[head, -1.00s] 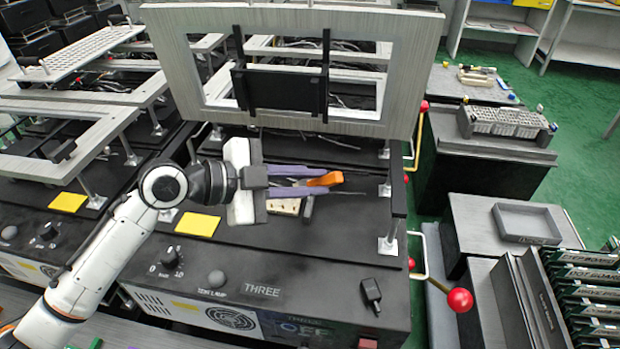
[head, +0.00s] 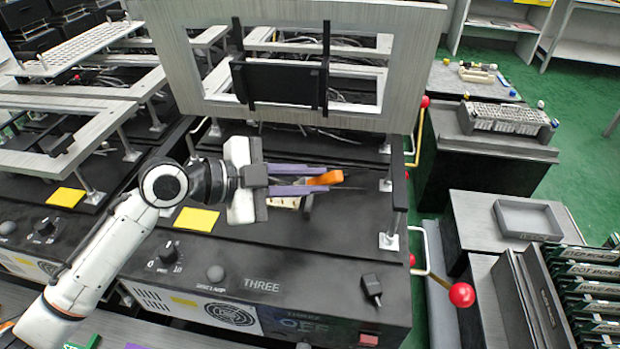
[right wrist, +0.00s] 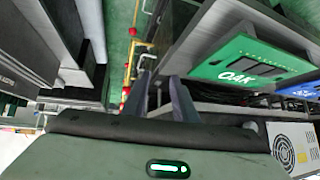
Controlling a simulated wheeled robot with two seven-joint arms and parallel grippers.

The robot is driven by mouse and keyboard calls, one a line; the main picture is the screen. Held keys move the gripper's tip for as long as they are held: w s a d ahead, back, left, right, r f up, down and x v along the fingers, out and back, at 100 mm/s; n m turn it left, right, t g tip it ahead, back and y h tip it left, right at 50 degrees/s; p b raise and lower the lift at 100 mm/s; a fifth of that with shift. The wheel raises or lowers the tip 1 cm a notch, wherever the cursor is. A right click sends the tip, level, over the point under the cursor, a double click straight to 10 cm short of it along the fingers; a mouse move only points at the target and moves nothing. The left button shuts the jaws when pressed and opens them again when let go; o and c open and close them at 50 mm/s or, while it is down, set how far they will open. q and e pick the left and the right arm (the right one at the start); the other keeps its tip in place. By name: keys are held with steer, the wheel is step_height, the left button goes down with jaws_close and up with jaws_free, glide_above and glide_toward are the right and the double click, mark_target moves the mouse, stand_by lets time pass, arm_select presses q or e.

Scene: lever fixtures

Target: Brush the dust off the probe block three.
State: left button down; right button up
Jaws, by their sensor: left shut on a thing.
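My left gripper (head: 300,180), with purple fingers, is shut on a tool with an orange part (head: 326,177), seemingly the brush, over the open bed of the fixture labelled THREE (head: 262,285). A small pale block (head: 284,203), likely probe block three, lies just below the fingers and is partly hidden by them. I cannot tell whether the brush touches it, and dust is too small to see. My right gripper (right wrist: 166,98) shows in the right wrist view, its two fingers apart with nothing visible between them.
The raised frame (head: 390,70) of the fixture stands behind the gripper. A red-knobbed lever (head: 461,295) is at its right side. A grey tray (head: 527,221) and racked boards (head: 590,285) stand at the right.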

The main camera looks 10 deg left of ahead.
arm_select(q)
steer(key=shift+f+b, duration=0.65)
steer(key=shift+f, duration=0.15)
steer(key=shift+a, duration=0.1)
